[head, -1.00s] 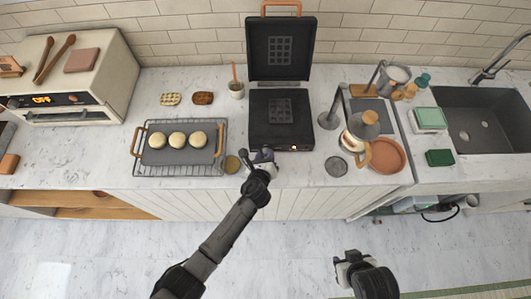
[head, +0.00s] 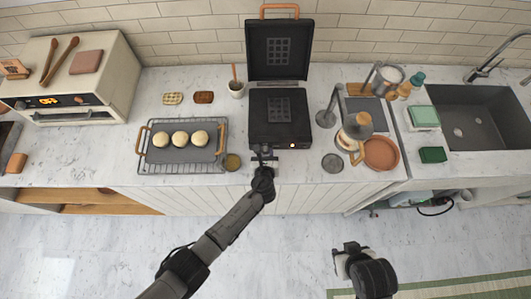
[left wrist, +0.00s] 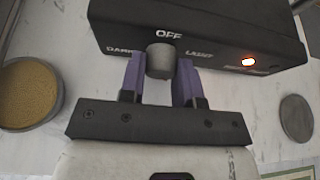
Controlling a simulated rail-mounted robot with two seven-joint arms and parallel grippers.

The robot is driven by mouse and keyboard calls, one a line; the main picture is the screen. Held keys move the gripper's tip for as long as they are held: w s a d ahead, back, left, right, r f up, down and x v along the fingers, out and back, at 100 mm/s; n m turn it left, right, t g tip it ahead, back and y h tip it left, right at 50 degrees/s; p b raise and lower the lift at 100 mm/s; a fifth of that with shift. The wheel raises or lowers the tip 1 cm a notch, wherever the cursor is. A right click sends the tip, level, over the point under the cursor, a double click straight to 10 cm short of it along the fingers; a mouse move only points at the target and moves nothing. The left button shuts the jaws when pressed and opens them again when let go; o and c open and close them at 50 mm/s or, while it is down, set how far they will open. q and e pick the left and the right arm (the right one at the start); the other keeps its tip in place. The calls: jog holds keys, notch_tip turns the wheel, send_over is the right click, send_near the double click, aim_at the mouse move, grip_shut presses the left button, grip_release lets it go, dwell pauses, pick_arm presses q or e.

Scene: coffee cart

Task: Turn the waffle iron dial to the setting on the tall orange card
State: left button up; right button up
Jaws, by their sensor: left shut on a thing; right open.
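The black waffle iron (head: 280,132) stands on the counter with its lid (head: 281,55) raised. Its grey dial (left wrist: 160,62) is on the front face, below the word OFF, with DARK to the left and a partly readable label to the right. I cannot make out a pointer mark. My left gripper (head: 264,157) is at the iron's front, its purple fingers (left wrist: 158,80) shut on the dial from both sides. My right gripper (head: 347,250) is open and empty over the floor. I cannot make out a tall orange card.
An orange light (left wrist: 248,61) glows on the iron's front. A round tin (left wrist: 28,93) is left of my left gripper. A rack (head: 150,165) with a tray of round pieces stands left; a kettle (head: 357,125) and terracotta dish (head: 381,153) stand right.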

pick_arm(q)
jog(key=o, duration=0.6)
jog(key=shift+o, duration=0.2)
jog(key=shift+s, duration=0.1)
jog(key=shift+s+r, duration=0.2)
jog(key=shift+s, duration=0.05)
jog(key=p+v, duration=0.2)
jog(key=v, duration=1.1)
